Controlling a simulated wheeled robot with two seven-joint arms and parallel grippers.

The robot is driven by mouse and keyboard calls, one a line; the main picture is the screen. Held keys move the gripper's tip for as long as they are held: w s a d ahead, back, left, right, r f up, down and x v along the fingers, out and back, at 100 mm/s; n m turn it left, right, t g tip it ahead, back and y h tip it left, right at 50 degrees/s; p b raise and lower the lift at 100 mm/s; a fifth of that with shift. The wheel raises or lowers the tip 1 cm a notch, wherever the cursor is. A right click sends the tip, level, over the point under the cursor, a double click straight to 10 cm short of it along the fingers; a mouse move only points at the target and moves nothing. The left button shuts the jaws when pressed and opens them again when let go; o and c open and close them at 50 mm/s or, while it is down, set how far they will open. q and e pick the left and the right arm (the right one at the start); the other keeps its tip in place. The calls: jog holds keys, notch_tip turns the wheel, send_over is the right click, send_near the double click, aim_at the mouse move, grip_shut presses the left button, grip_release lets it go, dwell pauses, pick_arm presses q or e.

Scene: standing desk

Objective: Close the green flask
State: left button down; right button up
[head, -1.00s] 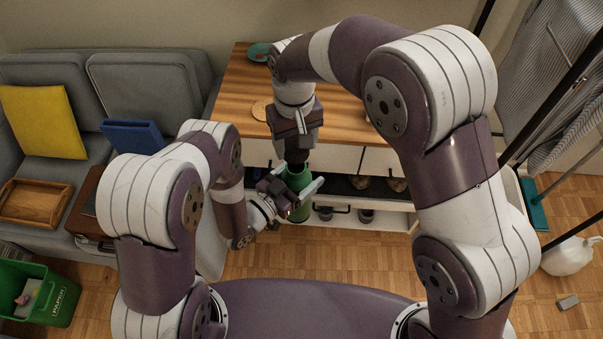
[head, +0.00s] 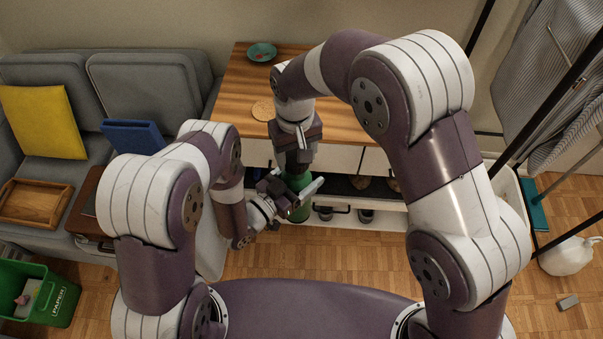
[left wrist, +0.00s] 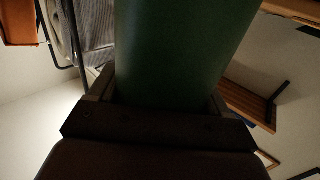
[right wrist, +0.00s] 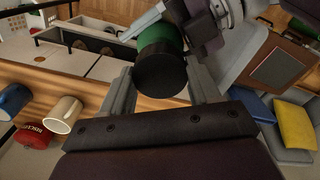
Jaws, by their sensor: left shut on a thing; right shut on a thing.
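The green flask (head: 299,213) is upright in front of the desk, with my left gripper (head: 297,187) shut around its body. In the left wrist view the flask (left wrist: 182,50) fills the space between the fingers. My right gripper (head: 297,166) points down from above, directly over the flask. In the right wrist view it is shut on a round black lid (right wrist: 160,74), with the green flask (right wrist: 161,36) right behind it. The lid is at the flask's top; whether it is seated or threaded cannot be told. My right gripper hides the lid in the head view.
The wooden desk (head: 240,85) stands behind, with a teal plate (head: 262,52) and a round wooden coaster (head: 263,110). A cream mug (right wrist: 62,114) shows in the right wrist view. A grey sofa (head: 150,88) is at left, a drying rack at right.

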dwell(0.5)
jog(key=shift+f, duration=0.85)
jog(key=shift+f, duration=0.55)
